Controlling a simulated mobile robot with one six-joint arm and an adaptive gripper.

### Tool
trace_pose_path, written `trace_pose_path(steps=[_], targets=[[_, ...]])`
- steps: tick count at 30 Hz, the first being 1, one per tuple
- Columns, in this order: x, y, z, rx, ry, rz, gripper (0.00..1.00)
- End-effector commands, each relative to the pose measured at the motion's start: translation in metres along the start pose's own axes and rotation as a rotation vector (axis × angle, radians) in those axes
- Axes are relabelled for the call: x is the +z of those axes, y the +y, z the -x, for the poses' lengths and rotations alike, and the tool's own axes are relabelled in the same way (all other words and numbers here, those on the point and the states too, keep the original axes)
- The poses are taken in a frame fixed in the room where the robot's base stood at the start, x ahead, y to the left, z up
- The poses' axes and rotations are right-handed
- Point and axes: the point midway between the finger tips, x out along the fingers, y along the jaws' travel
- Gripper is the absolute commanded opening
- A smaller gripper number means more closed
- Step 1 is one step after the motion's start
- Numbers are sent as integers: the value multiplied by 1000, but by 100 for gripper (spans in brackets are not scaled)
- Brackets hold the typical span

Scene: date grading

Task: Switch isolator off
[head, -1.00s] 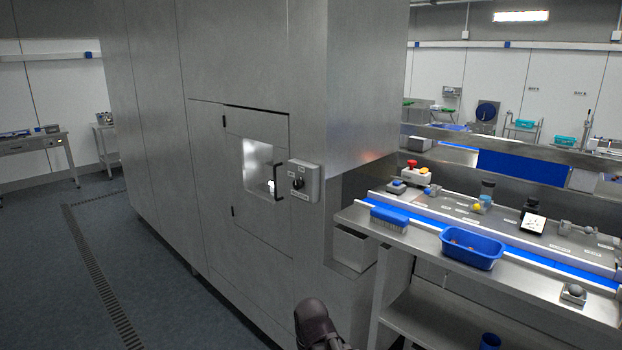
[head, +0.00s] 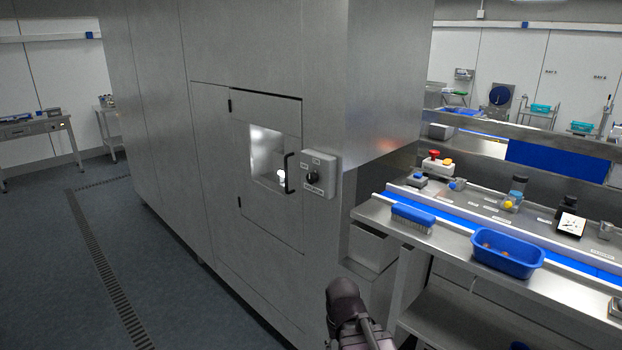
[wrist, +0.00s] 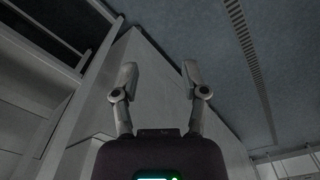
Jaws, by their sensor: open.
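The isolator is a grey box (head: 320,174) with a dark rotary knob (head: 311,177) on the steel cabinet front, right of the windowed door. Small labels sit around the knob, too small to read surely. My gripper (wrist: 158,78) shows in the wrist view with its two fingers spread apart and nothing between them. The cabinet face and the floor lie beyond the fingers there. In the head view part of my arm shows at the bottom, below the isolator and apart from it; the fingers are not seen there.
The cabinet door (head: 268,175) has a dark handle (head: 289,173) close to the isolator. A steel bench (head: 370,210) at the right carries a blue crate (head: 507,270), a brush (head: 413,217) and a red-button box (head: 436,165). The floor (head: 60,270) at left is clear.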

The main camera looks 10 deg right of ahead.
Motion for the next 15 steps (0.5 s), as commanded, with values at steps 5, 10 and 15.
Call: trace_pose_path(steps=[5, 10, 15], targets=[[-1, 0, 0, 2, 1, -2, 87], [-12, 3, 3, 41, 9, -30, 91], [-42, 13, 13, 149, 42, -119, 91]])
